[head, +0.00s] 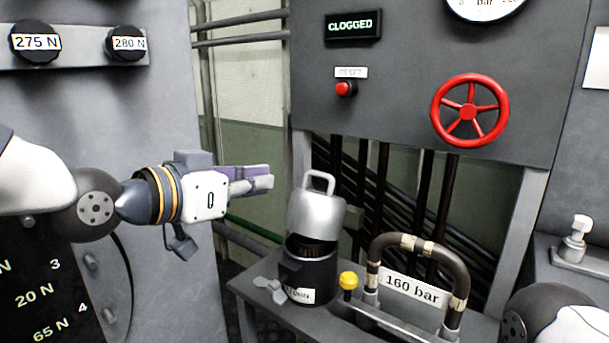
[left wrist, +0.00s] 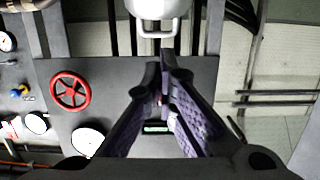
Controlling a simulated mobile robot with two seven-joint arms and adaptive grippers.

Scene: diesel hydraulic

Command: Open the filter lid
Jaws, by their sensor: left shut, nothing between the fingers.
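The filter has a black cylindrical body (head: 308,280) on a small grey stand. Its silver lid (head: 316,208) has a loop handle (head: 317,180) on top. The lid sits tilted, with a dark gap between it and the body where a brownish inner part shows. My left gripper (head: 270,180) is shut and empty, level with the handle and a little to its left in the head view, apart from it. In the left wrist view the lid (left wrist: 158,8) and its handle (left wrist: 157,30) show at the top edge, beyond my shut fingertips (left wrist: 160,75). My right gripper is out of view.
A wing-shaped grey part (head: 270,290) is beside the filter's base. Right of it stand a yellow knob (head: 348,281) and a curved hose (head: 415,243) marked 160 bar. Behind are a red wheel (head: 469,110), a red button (head: 345,89) and a lit CLOGGED sign (head: 353,26).

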